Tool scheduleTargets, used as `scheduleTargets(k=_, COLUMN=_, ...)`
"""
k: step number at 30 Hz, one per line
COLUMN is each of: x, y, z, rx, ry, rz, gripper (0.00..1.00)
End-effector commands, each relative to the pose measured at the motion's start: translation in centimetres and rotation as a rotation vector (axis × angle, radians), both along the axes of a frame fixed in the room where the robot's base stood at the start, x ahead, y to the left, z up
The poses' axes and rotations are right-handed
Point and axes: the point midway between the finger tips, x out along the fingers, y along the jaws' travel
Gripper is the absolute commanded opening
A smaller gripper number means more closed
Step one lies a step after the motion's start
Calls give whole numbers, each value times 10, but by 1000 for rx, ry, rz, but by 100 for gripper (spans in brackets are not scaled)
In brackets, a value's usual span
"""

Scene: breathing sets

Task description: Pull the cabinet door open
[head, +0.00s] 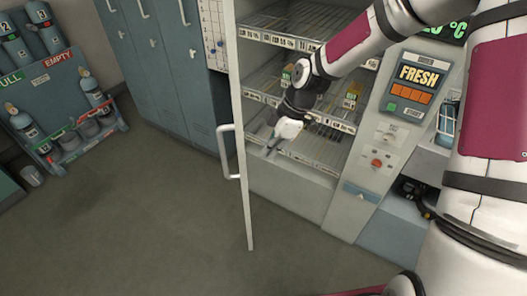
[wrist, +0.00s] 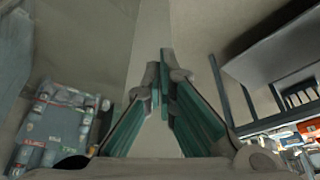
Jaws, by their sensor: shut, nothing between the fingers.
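The cabinet (head: 300,178) is pale, with wire shelves showing inside. Its white door (head: 243,190) stands open, seen nearly edge-on, swung out toward the camera. The door's white bar handle (head: 228,152) sticks out to the left on its outer side. My gripper (head: 268,152) is to the right of the door edge, in front of the open shelves and apart from the handle. In the wrist view my gripper (wrist: 163,72) has its teal-padded fingers closed together with nothing held, in front of a pale upright panel. The handle cannot be made out there.
Blue-grey lockers (head: 165,75) stand left of the door. A rack with gas bottles (head: 65,120) is at the far left. A control panel marked FRESH (head: 418,76) is right of the shelves. The floor (head: 150,220) in front of the lockers is clear.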

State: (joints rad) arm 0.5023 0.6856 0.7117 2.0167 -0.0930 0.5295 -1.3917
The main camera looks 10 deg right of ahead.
Motion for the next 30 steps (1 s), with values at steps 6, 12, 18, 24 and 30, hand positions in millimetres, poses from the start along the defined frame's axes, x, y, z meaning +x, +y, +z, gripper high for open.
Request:
scheduleTargets(k=6, x=-2, y=17, z=-41, rx=1, ry=7, rz=1, gripper=0)
scheduleTargets(k=12, x=-2, y=32, z=-76, rx=-1, ry=5, rz=1, gripper=0)
scheduleTargets(k=18, x=-1, y=58, z=-71, rx=-2, ry=1, rz=0, gripper=0)
scheduleTargets(k=24, x=1, y=68, z=-72, rx=-2, ry=2, rz=-2, gripper=0)
scheduleTargets(k=30, x=1, y=69, z=-72, rx=-2, ry=2, rz=-2, gripper=0)
